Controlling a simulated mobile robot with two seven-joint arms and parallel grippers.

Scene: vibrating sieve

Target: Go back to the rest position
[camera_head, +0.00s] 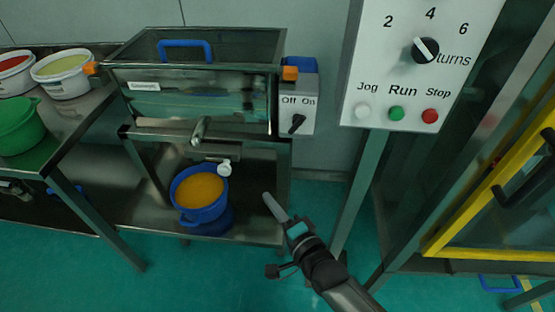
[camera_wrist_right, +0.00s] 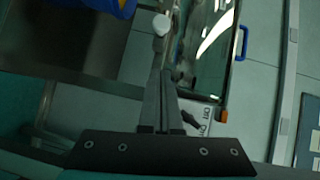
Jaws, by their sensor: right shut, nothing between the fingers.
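My right gripper (camera_head: 268,202) is in front of the lower right side of the sieve machine, to the right of the blue bucket. Its fingers are together with nothing between them. They also show closed in the right wrist view (camera_wrist_right: 165,78), pointing up the picture. The sieve machine (camera_head: 195,85) has a clear box with a blue handle and orange clips. Its Off/On switch box (camera_head: 296,115) sits on its right side, clear of my gripper in the head view. My left gripper does not show.
A blue bucket (camera_head: 202,213) with orange contents stands on the lower shelf under a white-knobbed outlet (camera_head: 224,168). A control panel (camera_head: 420,70) is at upper right, above a post. A yellow-framed door (camera_head: 470,240) is at right. Tubs (camera_head: 62,85) stand on the left table.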

